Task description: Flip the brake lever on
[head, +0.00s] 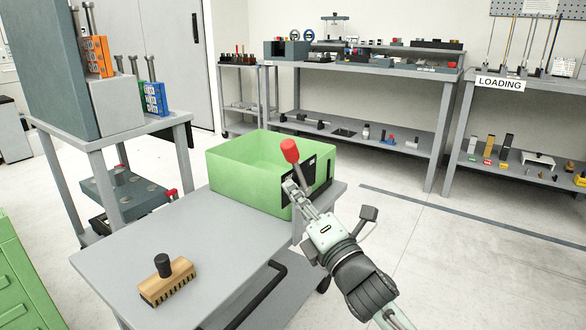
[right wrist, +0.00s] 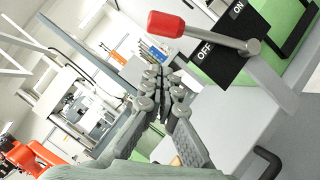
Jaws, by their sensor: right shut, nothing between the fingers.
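The brake lever has a red knob (head: 290,150) on a grey rod, in front of a black plate on the end of the green bin. In the right wrist view the lever (right wrist: 215,37) reaches left from its pivot, over the black plate (right wrist: 262,28). The rod lies beside the OFF label, and the ON label is farther up to the right. My right gripper (head: 290,187) is shut and empty, just below the knob in the head view. Its fingers (right wrist: 160,78) show below the lever in the right wrist view, with no clear contact. My left gripper is out of view.
The green bin (head: 228,163) sits on a grey cart (head: 215,240). A wooden brush (head: 167,283) lies on the cart's near end. A grey table (head: 160,128) with a machine stands left. Workbenches line the back. Open floor lies to the right.

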